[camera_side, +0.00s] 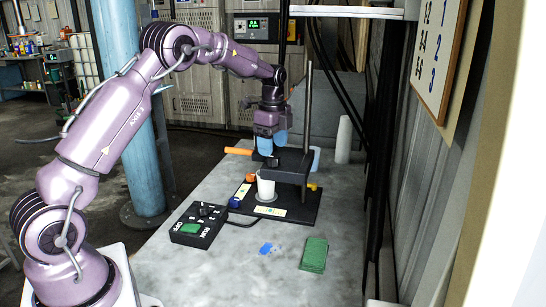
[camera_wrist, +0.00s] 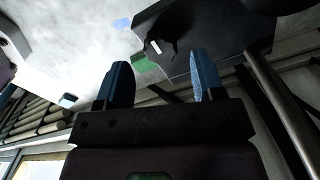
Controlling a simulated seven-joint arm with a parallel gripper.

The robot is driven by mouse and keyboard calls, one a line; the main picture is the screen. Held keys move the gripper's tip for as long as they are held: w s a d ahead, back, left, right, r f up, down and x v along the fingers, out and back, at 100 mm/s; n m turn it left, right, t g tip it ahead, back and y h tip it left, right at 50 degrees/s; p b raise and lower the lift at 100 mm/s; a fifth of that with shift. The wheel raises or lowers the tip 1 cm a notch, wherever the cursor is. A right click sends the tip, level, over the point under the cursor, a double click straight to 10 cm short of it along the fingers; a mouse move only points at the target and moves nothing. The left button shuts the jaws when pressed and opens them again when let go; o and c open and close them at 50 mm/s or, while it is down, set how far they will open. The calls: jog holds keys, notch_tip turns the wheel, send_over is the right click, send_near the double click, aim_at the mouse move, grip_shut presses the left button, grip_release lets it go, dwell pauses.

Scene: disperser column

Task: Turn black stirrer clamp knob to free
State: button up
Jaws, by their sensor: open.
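The black clamp knob (camera_wrist: 160,46), with a white mark on it, sits on the black stirrer head (camera_wrist: 210,42) in the wrist view. My gripper (camera_wrist: 160,62) is open, and its two blue fingers are spread apart with the knob seen just beyond the gap between the tips. In the side view my gripper (camera_side: 273,148) points down over the left end of the stirrer head (camera_side: 294,166), close above it. The knob is small and dark there, just under the fingers. I cannot tell whether a finger touches it.
A metal column (camera_side: 307,105) rises beside the head. A white beaker (camera_side: 266,188) stands below on the black base (camera_side: 290,212).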

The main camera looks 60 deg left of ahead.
aim_at(273, 161)
jog(key=shift+f, duration=1.95)
jog(key=c, duration=0.9)
